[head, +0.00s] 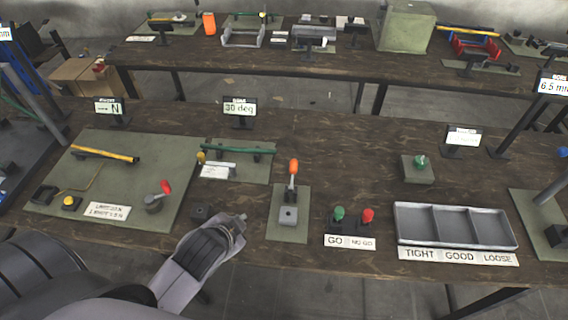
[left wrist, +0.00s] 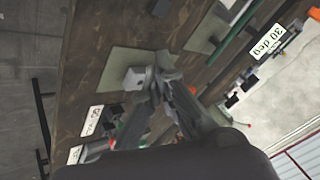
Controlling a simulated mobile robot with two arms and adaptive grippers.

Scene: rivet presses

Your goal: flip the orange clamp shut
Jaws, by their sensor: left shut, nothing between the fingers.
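The orange clamp (head: 293,168) has an orange-tipped lever standing nearly upright. It sits towards the rear of a small green plate (head: 273,228), with a grey metal block (head: 288,215) in front of it. My left gripper (head: 241,219) is shut and empty, left of the plate and apart from the clamp lever. In the left wrist view its fingers (left wrist: 161,73) appear beside the grey block (left wrist: 134,78), over part of the green plate (left wrist: 116,70). My right gripper is not in view.
Green and red buttons (head: 353,215) and a metal three-compartment tray (head: 402,228) lie right of the clamp. A green bar fixture (head: 238,147) stands behind left. The wood behind the clamp is mostly clear.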

